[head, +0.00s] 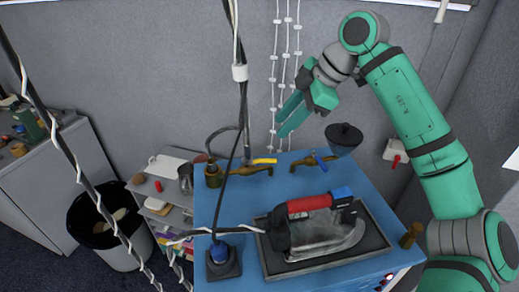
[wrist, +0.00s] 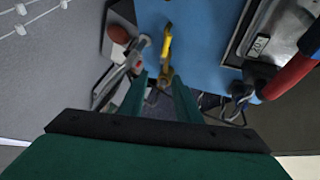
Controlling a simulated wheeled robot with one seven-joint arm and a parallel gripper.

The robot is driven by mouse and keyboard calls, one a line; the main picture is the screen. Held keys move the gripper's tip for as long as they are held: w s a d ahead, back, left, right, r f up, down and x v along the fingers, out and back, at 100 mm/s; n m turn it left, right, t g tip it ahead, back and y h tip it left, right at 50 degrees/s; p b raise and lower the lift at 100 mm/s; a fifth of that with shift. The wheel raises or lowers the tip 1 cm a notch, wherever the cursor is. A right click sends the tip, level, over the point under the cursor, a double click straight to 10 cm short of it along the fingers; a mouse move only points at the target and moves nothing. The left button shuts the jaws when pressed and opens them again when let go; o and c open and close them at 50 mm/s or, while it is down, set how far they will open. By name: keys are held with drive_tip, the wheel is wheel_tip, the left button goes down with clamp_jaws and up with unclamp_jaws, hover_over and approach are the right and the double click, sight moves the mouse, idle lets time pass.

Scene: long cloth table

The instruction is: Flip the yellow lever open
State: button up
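The yellow lever (head: 264,161) sits on a brass valve (head: 246,171) at the back left of the blue tabletop. It also shows in the wrist view (wrist: 166,42), just beyond the fingertips. My gripper (head: 281,126) hangs above and slightly right of the lever in the head view, its teal fingers pointing down and left. In the wrist view the fingers (wrist: 160,80) are apart with nothing held between them, and the brass valve shows through the gap. The gripper is not touching the lever.
A blue lever (head: 319,160) on a second brass valve stands to the right, near a dark funnel-like cup (head: 344,135). An iron with a red handle (head: 309,204) rests on a grey tray (head: 374,243) in front. Cables hang at left. Shelves and a black bin (head: 98,222) stand left.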

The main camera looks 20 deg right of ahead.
sight(272, 160)
drive_tip(key=shift+m+g+h, duration=0.4)
drive_tip(key=shift+m+h, duration=0.1)
drive_tip(key=shift+h, duration=0.1)
drive_tip(key=x, duration=0.4)
drive_tip(key=d+x, duration=0.1)
drive_tip(key=x, duration=0.3)
drive_tip(key=d+f+x, duration=0.1)
drive_tip(key=x, duration=0.4)
drive_tip(key=shift+s+d, duration=0.15)
drive_tip(key=shift+s, duration=0.15)
drive_tip(key=shift+c, duration=0.6)
clamp_jaws()
